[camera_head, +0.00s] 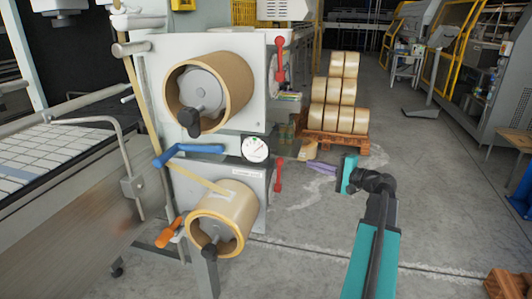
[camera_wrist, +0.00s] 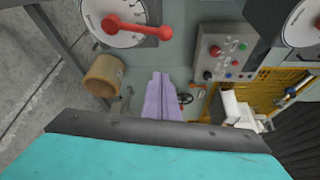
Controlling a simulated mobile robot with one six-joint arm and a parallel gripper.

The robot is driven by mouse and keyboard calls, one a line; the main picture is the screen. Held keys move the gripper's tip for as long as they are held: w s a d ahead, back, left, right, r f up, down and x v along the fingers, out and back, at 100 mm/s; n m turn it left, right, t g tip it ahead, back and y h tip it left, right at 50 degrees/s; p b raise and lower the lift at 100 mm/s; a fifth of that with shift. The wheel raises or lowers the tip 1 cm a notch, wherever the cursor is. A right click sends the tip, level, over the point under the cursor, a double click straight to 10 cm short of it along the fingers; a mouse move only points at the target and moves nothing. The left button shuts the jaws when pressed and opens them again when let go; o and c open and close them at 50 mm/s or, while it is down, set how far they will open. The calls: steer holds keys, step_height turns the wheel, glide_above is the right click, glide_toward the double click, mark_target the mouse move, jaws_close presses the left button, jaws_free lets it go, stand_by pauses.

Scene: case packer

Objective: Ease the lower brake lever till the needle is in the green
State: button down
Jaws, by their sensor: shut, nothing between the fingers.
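The lower brake lever (camera_head: 278,174) is red and stands about upright on the right side of the lower grey unit. A second red lever (camera_head: 280,60) is on the upper unit. The round white gauge (camera_head: 255,149) sits between the units; its needle is too small to read. My gripper (camera_head: 308,164), with purple fingers, is shut and empty, to the right of the lower lever and apart from it. In the wrist view its fingers (camera_wrist: 163,97) are together, below a red lever (camera_wrist: 138,27) on a white graduated disc; I cannot tell which lever this is.
The upper tape roll (camera_head: 240,82) and lower tape roll (camera_head: 243,213) project from the machine front. A blue handle (camera_head: 190,149) and an orange handle (camera_head: 168,233) stick out at left. Stacked rolls stand on a pallet (camera_head: 332,141) behind my gripper.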

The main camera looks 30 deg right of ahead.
mark_target(280, 160)
steer(key=c, duration=1.5)
jaws_free()
steer(key=shift+n, duration=0.4)
steer(key=shift+o, duration=0.2)
steer(key=s+a+n+p, duration=0.1)
steer(key=n+p, duration=0.2)
steer(key=n, duration=0.3)
steer(key=s+a+n+y+p, duration=0.1)
steer(key=n+p, duration=0.3)
steer(key=n, duration=0.3)
steer(key=s+a+n+y+p, duration=0.1)
steer(key=s+a+n+p, duration=0.1)
steer(key=n+p, duration=0.2)
steer(key=shift+n, duration=1.7)
steer(key=shift+d+r+p, duration=0.1)
steer(key=shift+p, duration=0.25)
steer(key=p+x, duration=0.5)
steer(key=x, duration=0.8)
steer(key=shift+w+a+r, duration=0.2)
steer(key=shift+w+a, duration=0.1)
